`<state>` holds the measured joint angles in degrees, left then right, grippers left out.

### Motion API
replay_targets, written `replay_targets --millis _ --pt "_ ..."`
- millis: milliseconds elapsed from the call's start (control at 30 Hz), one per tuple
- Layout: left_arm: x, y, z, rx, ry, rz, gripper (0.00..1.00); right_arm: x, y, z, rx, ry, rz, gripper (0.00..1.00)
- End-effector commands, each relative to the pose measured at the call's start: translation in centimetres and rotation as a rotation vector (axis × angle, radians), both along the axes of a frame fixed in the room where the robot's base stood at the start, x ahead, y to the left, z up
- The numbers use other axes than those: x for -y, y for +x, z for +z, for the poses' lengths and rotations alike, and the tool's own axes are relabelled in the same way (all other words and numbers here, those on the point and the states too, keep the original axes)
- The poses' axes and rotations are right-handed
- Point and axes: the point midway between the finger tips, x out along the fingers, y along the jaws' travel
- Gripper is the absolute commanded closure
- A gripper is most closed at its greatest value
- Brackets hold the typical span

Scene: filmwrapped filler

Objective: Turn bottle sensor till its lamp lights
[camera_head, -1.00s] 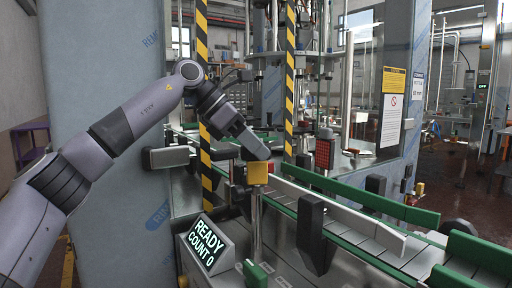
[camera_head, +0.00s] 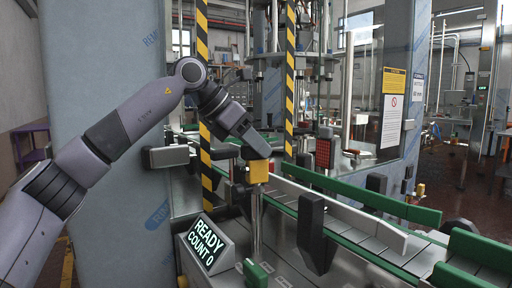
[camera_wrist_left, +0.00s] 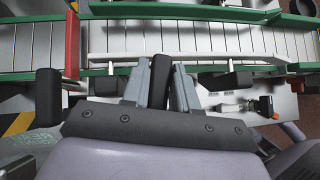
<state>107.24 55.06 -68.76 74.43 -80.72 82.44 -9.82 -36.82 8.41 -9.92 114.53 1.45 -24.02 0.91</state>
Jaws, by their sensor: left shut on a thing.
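The bottle sensor is a small yellow block (camera_head: 259,172) on an upright metal post beside the conveyor (camera_head: 345,213) in the head view. My left gripper (camera_head: 262,152) comes down on it from the upper left and is shut on it, covering its upper part. In the left wrist view the two grey fingers (camera_wrist_left: 160,85) stand a little apart with a dark piece between them; no yellow shows there. No lit lamp shows on the sensor's visible side. My right gripper is not in view.
A display (camera_head: 207,244) reading "READY COUNT 0" stands in front, left of the post. Black brackets (camera_head: 312,222) and green guide rails (camera_head: 360,196) line the conveyor. A red reflector panel (camera_head: 323,152) stands behind it. Yellow-black striped posts (camera_head: 203,100) rise close to my arm.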

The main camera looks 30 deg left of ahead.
Motion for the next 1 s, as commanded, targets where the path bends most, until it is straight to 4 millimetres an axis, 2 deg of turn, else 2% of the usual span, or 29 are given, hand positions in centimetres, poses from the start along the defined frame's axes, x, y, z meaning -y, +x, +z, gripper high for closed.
replay_targets --millis 300,667,700,733,767,1000 --pt "0.07 -0.03 -0.10 -0.001 0.001 0.180 1.00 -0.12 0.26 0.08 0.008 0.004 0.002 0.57" --pt "0.05 -0.02 -0.06 -0.001 -0.002 0.197 1.00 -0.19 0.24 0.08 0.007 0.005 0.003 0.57" --pt "0.05 -0.02 -0.06 -0.001 -0.001 0.197 0.66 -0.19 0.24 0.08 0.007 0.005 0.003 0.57" --pt "0.05 -0.02 -0.06 -0.001 -0.001 0.197 0.56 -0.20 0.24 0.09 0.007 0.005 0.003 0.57" --pt "0.05 -0.02 -0.06 -0.001 -0.002 0.196 0.51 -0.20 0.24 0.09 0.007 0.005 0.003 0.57" --pt "0.04 -0.02 -0.02 0.000 -0.002 0.197 0.51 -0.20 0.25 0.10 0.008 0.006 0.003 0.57"
